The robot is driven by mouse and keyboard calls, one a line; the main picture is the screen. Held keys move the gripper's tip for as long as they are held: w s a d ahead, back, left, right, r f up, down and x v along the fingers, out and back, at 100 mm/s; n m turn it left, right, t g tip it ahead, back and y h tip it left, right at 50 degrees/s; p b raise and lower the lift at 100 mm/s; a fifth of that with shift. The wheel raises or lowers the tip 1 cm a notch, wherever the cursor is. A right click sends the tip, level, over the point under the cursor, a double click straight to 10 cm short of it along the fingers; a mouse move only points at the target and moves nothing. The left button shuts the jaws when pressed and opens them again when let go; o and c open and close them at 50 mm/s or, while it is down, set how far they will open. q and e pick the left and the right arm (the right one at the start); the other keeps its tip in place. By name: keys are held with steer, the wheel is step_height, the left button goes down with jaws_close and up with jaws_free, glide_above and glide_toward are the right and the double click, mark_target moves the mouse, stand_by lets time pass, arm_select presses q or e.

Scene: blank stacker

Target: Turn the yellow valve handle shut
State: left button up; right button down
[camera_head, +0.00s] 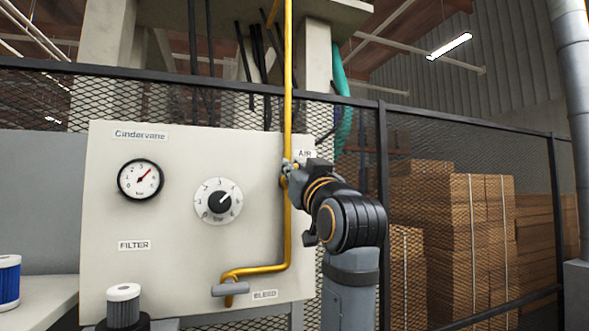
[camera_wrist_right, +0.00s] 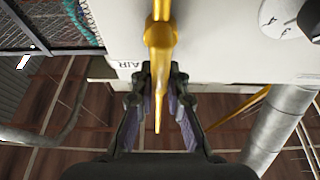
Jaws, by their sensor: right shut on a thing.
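The yellow valve handle (camera_wrist_right: 159,95) is a tapering yellow lever on the yellow pipe, close to the AIR label. In the wrist view it lies between the two fingers of my right gripper (camera_wrist_right: 160,78), which is shut on it. In the head view my right gripper (camera_head: 292,170) is at the right side of the cream panel, over the vertical yellow pipe (camera_head: 288,90). It hides most of the handle there, so its angle is hard to tell. My left gripper is not in view.
The cream panel (camera_head: 130,215) carries a pressure gauge (camera_head: 141,180), a numbered knob (camera_head: 217,201) and a grey BLEED handle (camera_head: 230,289) at lower right. Filter cartridges (camera_head: 124,304) stand at lower left. A mesh fence (camera_head: 460,130) and stacked boxes (camera_head: 470,225) are behind my right arm.

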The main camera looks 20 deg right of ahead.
mark_target(282, 182)
steer(key=n+y, duration=0.1)
steer(key=n+y+b, duration=0.1)
steer(key=n, duration=0.1)
steer(key=n+b, duration=0.1)
steer(key=n, duration=0.1)
steer(key=shift+a+f+y, duration=0.2)
steer(key=shift+a+y, duration=0.15)
steer(key=shift+y, duration=0.05)
steer(key=n+g+y, duration=0.1)
steer(key=n, duration=0.3)
steer(key=a+n+g+y+b, duration=0.1)
steer(key=n, duration=0.3)
steer(key=f+n+g+y, duration=0.1)
steer(key=n, duration=0.3)
steer(key=shift+a+g+y+b, duration=0.25)
steer(key=shift+g+y+b, duration=0.15)
steer(key=n+g, duration=0.1)
steer(key=n, duration=0.1)
steer(key=f+n+g, duration=0.1)
steer(key=n, duration=0.2)
steer(key=shift+a+f+p, duration=0.1)
steer(key=shift+a+p, duration=0.1)
steer(key=shift+p, duration=0.15)
steer(key=shift+f+n, duration=0.1)
steer(key=shift+n, duration=0.2)
steer(key=c, duration=1.3)
jaws_free()
steer(key=shift+c, duration=0.2)
